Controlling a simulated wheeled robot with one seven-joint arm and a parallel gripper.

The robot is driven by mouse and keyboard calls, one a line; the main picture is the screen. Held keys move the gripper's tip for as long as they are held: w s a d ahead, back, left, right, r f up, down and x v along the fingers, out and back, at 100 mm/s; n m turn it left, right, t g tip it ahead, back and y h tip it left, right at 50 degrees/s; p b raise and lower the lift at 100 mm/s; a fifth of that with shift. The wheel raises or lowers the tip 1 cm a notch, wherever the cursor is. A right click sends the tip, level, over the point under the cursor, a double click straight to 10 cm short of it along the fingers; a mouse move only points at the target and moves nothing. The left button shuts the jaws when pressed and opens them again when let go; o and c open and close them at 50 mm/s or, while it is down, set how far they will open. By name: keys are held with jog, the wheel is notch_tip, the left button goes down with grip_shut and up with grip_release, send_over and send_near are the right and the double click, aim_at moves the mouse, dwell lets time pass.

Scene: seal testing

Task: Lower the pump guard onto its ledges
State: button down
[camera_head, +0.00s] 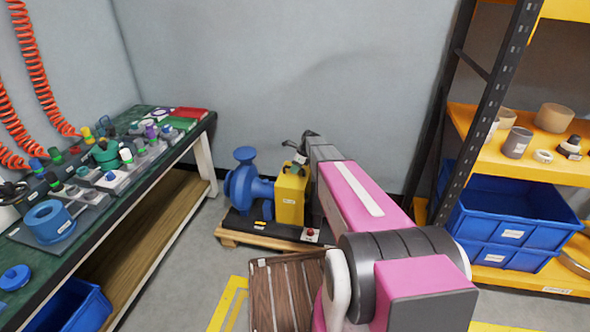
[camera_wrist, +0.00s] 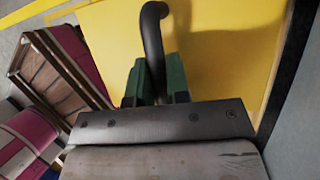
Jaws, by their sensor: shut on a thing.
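The pump guard (camera_head: 291,195) is a yellow box with a black handle on top, upright beside the blue pump (camera_head: 246,184). My gripper (camera_head: 301,155) is over its top, partly hidden by my arm. In the wrist view the green fingertips of my gripper (camera_wrist: 156,82) are shut on the black handle (camera_wrist: 153,38), with the yellow top of the guard (camera_wrist: 225,45) below. The guard's lower edge is close to the black pump base (camera_head: 238,222). I cannot tell whether it touches. The ledges are not seen.
The base stands on a wooden pallet (camera_head: 229,238) near the grey wall. A slatted brown item (camera_head: 272,290) lies in front, beside my arm. A cluttered green bench (camera_head: 108,232) is at left; a shelf with blue bins (camera_head: 515,213) is at right. Yellow floor markings (camera_head: 231,300) lie nearby.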

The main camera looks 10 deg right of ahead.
jog(key=shift+s+a, duration=0.15)
jog(key=shift+a, duration=0.1)
jog(key=c, duration=1.1)
grip_release()
jog(key=shift+o, duration=0.4)
jog(key=shift+d, duration=0.1)
jog(key=shift+d+r, duration=0.1)
jog(key=shift+r, duration=4.4)
